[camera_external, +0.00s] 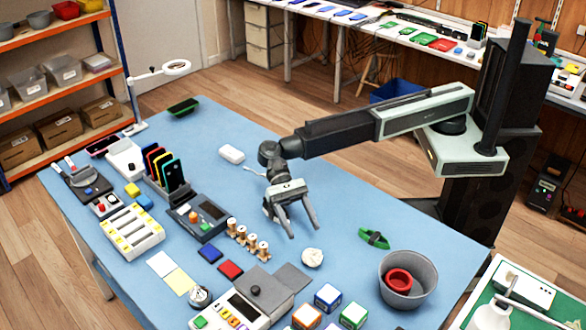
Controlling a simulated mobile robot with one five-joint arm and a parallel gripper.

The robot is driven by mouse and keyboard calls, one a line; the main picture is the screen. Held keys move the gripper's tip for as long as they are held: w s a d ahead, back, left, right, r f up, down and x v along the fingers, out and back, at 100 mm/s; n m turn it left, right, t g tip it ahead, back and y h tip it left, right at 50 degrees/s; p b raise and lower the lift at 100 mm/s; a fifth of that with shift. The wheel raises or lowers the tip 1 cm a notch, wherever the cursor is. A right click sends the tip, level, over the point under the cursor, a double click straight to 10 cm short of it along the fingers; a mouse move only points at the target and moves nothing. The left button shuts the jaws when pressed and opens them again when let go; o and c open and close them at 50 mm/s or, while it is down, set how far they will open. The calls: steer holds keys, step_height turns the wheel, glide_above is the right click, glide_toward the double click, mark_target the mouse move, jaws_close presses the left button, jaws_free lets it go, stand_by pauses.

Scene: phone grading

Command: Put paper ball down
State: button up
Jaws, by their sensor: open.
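A crumpled white paper ball (312,258) rests on the blue table (345,215), right of the middle. My gripper (291,232) is open, with its two fingers pointing down toward the table. It is a little behind and to the left of the paper ball, apart from it in the picture. Nothing shows between the fingers. How high the fingertips are above the table is hard to tell.
Wooden spools (250,243) and several coloured boxes (328,297) sit close by. Behind my gripper the table is mostly clear.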

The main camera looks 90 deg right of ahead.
steer(key=shift+p+v, duration=0.35)
steer(key=shift+v, duration=1.45)
